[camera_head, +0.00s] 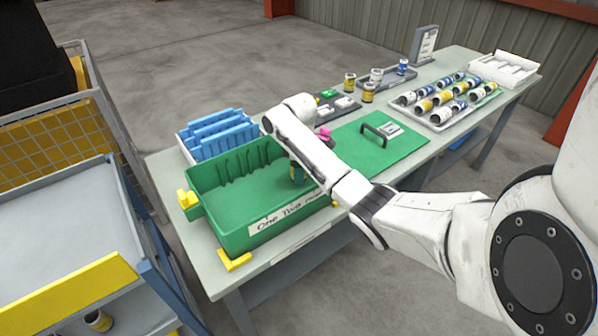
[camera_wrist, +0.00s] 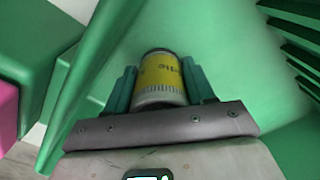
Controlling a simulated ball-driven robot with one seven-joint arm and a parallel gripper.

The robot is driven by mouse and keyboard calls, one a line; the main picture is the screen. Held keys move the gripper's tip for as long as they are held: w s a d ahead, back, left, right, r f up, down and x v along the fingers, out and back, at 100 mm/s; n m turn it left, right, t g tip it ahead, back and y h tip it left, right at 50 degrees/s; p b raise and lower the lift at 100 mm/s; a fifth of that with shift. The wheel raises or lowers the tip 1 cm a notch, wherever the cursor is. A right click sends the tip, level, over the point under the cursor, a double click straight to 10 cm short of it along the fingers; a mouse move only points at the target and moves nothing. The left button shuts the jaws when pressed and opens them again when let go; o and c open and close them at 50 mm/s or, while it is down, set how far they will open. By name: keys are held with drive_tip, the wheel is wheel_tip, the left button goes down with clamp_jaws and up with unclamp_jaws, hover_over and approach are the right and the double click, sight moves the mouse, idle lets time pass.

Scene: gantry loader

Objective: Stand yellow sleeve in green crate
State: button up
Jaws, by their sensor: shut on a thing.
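The yellow sleeve (camera_wrist: 160,72), with a yellow label and a pale ribbed lower band, is between the two teal fingers of my gripper (camera_wrist: 160,84) in the wrist view. The fingers are shut on it. In the head view my gripper (camera_head: 297,174) points down inside the right part of the green crate (camera_head: 225,205), and the sleeve is hidden there by the gripper and arm. The crate's green floor and walls surround the sleeve in the wrist view. I cannot tell whether the sleeve touches the floor.
The crate has a slotted back wall and a front label. A blue rack (camera_head: 212,133) stands behind it. A green mat with a black handle (camera_head: 382,131) lies to the right, with a pink object (camera_head: 324,136) close by. A tray of several sleeves (camera_head: 440,118) is farther right.

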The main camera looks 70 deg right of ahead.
drive_tip(key=shift+f, duration=0.35)
drive_tip(key=shift+f, duration=0.1)
drive_tip(key=o, duration=1.3)
wheel_tip(320, 180, up, 11)
drive_tip(key=shift+f+p, duration=0.1)
drive_tip(key=shift+p, duration=0.5)
drive_tip(key=shift+r+p, duration=0.7)
drive_tip(key=shift+p, duration=0.1)
